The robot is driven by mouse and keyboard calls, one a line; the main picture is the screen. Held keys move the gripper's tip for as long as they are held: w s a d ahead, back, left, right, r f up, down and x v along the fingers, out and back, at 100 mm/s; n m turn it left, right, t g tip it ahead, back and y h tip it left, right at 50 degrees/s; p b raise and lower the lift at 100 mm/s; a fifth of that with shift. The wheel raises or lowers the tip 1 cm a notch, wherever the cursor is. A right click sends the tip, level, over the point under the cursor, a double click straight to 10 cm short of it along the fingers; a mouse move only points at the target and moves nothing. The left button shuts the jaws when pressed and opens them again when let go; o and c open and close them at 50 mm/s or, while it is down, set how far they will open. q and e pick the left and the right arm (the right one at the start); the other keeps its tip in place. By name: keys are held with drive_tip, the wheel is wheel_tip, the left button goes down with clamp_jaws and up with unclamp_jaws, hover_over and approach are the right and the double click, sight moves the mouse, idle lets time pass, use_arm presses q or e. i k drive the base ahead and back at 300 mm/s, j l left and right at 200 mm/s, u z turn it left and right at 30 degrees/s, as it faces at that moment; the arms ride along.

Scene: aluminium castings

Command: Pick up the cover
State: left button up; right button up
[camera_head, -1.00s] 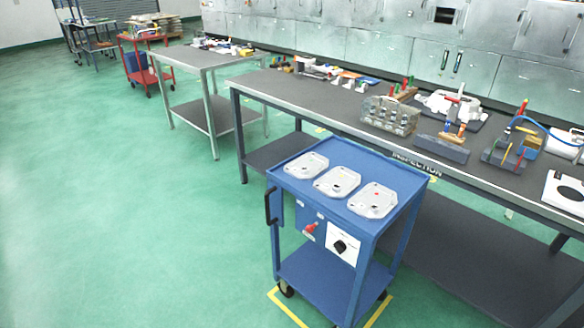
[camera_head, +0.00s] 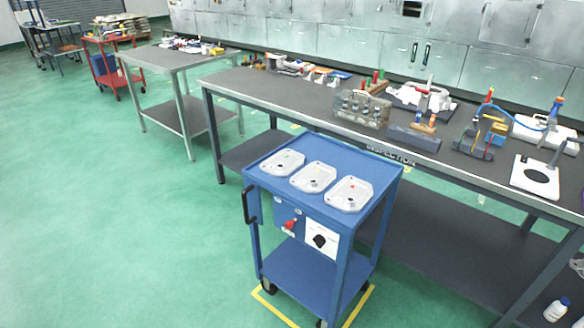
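Three pale grey, flat plates that look like covers lie in a row on top of a blue cart (camera_head: 270,184). The left cover (camera_head: 283,168) has a small green mark. The middle cover (camera_head: 312,181) has a small blue mark. The right cover (camera_head: 349,200) has a small red mark. I cannot tell which one the task means. Neither of my grippers shows in this view, and nothing touches the covers.
The blue cart stands within yellow floor markings (camera_head: 362,303), close to a long inspection table (camera_head: 290,100). The table carries a grey casting (camera_head: 361,108), a white ring plate (camera_head: 536,180) and several tools. Green floor (camera_head: 120,230) to the cart's left is clear.

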sight(351, 192)
drive_tip(key=i+j+z, duration=0.6)
drive_tip(key=j, duration=0.25)
